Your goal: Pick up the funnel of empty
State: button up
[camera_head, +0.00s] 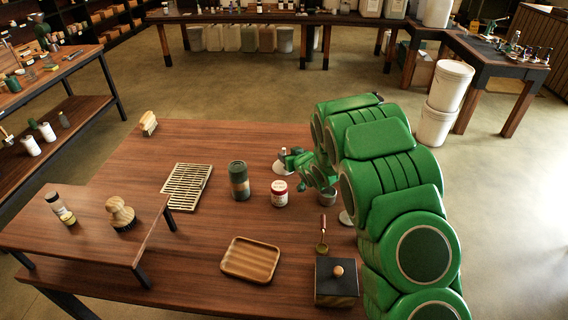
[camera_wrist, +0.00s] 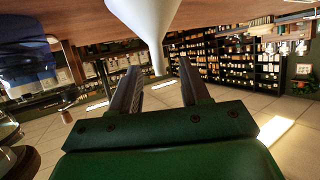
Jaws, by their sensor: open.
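The white funnel (camera_wrist: 145,18) fills the top middle of the wrist view, its wide part cut off by the edge and its narrow spout pointing down in the picture. My gripper (camera_wrist: 159,70) is open, with one finger on each side of the spout and visible space between. I cannot tell whether a finger touches it. In the head view my green arm reaches in from the right, and my gripper (camera_head: 291,158) is low over the table by a white round shape (camera_head: 283,167). I cannot tell whether that shape is part of the funnel.
On the wooden table (camera_head: 215,222) stand a green canister (camera_head: 239,180), a red-and-white jar (camera_head: 280,194), a slatted rack (camera_head: 187,186), a wooden tray (camera_head: 250,259) and a dark box with a knob (camera_head: 336,281). A small grey cup (camera_head: 327,196) stands close to my arm. The table's back left is mostly clear.

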aim_at(285, 153)
jog(key=shift+x, duration=3.4)
jog(key=shift+d, duration=0.15)
jog(key=shift+c, duration=0.2)
grip_shut()
